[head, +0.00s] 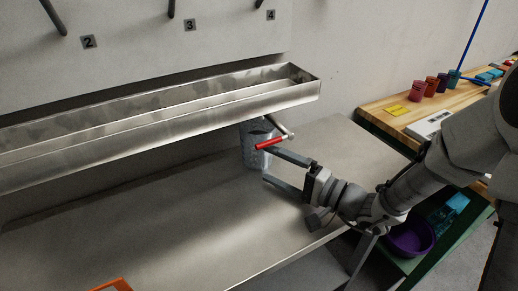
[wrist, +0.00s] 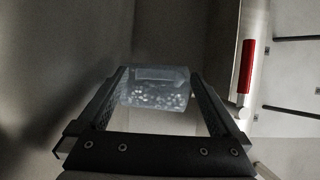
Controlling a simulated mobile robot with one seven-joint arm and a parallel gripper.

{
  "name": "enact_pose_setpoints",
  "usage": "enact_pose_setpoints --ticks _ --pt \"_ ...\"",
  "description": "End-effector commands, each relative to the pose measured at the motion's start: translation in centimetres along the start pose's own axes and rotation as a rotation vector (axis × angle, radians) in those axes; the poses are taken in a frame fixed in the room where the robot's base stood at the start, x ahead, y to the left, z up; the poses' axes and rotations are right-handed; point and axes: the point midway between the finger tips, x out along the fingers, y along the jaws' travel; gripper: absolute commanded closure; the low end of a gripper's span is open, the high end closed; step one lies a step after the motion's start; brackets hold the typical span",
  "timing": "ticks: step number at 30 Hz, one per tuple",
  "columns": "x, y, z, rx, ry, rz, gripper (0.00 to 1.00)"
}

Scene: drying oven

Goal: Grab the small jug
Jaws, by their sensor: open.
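The small jug (head: 256,150) is a translucent grey-blue vessel. It stands on the steel bench under the right end of the metal trough, partly hidden by the trough and a red-handled valve. My gripper (head: 265,164) is open, its two fingers reaching left toward the jug from the right. In the wrist view the jug (wrist: 155,92) shows between and beyond the two open fingers (wrist: 156,76), with a speckled lower part. The fingers are not closed on it. I cannot tell whether the fingertips are level with its wall.
The valve's red handle (head: 269,143) is close above the upper finger; it also shows right of the fingers in the wrist view (wrist: 245,66). The steel trough (head: 200,115) overhangs the jug. The steel bench (head: 150,220) is mostly clear. A wooden side table (head: 385,117) holds several coloured cups.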

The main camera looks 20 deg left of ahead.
Motion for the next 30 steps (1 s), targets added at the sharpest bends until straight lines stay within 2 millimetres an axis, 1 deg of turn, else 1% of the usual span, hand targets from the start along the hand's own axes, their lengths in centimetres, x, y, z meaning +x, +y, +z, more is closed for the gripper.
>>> enact_pose_setpoints --ticks 1,5,7,12,15,18,24,26,30 --pt "0.5 0.1 0.1 0.001 -0.001 0.001 0.0" --pt "1.2 0.0 0.0 0.001 -0.001 0.0 0.0" --pt "1.9 0.0 0.1 0.0 -0.002 -0.001 0.0" --pt "4.5 -0.1 0.3 0.0 -0.004 -0.001 0.0" --pt "5.7 -0.1 0.2 0.001 -0.002 0.0 0.0" --pt "6.2 -0.1 0.2 0.002 -0.001 0.001 0.0" --pt "6.2 -0.2 0.2 0.002 0.001 0.001 0.0" --pt "6.2 -0.2 0.2 0.001 0.0 0.0 0.09" --pt "6.2 -0.2 0.2 0.001 0.0 0.0 0.34"
